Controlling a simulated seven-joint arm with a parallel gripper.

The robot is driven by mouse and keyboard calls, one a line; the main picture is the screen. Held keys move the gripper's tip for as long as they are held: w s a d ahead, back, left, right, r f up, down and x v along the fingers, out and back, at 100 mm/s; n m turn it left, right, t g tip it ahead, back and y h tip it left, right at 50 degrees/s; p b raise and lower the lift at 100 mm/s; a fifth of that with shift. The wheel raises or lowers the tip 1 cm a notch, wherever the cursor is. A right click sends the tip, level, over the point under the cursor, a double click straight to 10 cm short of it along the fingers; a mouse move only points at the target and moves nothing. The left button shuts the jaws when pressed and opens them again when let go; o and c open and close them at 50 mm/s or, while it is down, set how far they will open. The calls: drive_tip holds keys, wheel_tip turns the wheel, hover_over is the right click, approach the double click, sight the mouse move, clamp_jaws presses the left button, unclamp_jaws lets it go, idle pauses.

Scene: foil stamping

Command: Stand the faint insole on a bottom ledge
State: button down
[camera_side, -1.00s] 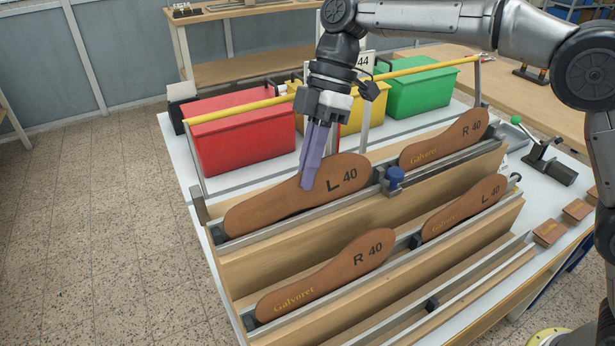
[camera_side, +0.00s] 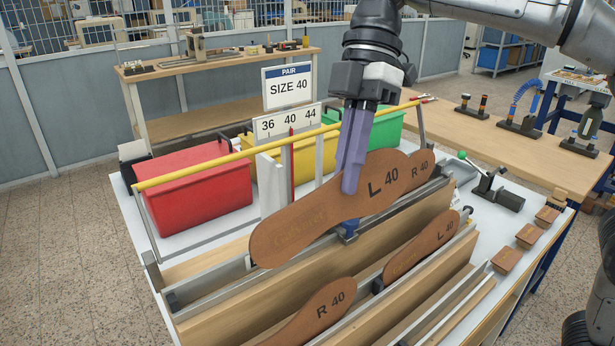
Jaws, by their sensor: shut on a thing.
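My gripper (camera_side: 350,188) is shut on a brown insole (camera_side: 292,226) marked L 40 and holds it tilted above the top ledge of the wooden rack (camera_side: 375,250). The gold stamp on its heel is faint and hard to read. Another insole (camera_side: 422,168), marked R 40, stands at the top ledge's right end, partly hidden behind the held one. On the middle ledge stand an R 40 insole (camera_side: 318,312), cut off by the frame, and an L 40 insole (camera_side: 424,246). The visible part of the bottom ledge (camera_side: 447,316) is empty.
A yellow bar (camera_side: 270,156) runs behind the rack, before red (camera_side: 205,195), yellow and green bins. A size gauge (camera_side: 287,124) and a sign (camera_side: 288,88) reading PAIR SIZE 40 stand behind. A lever tool (camera_side: 492,188) and several brown blocks (camera_side: 527,236) lie at right.

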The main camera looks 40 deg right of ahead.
drive_tip(key=shift+s+d+r, duration=0.2)
drive_tip(key=shift+s+d, duration=0.05)
drive_tip(key=shift+s, duration=0.15)
drive_tip(key=shift+s+f, duration=0.1)
drive_tip(key=shift+s, duration=0.1)
drive_tip(key=s+a+f+t, duration=0.1)
drive_tip(key=s+a+f, duration=0.2)
drive_tip(key=f, duration=0.8)
drive_tip(key=s+a+f, duration=0.3)
drive_tip(key=a+f, duration=0.1)
drive_tip(key=f, duration=0.7)
drive_tip(key=shift+s+f+t, duration=0.15)
drive_tip(key=shift+s+t, duration=0.05)
drive_tip(key=shift+t, duration=0.2)
drive_tip(key=shift+a, duration=0.1)
drive_tip(key=shift+f, duration=4.7)
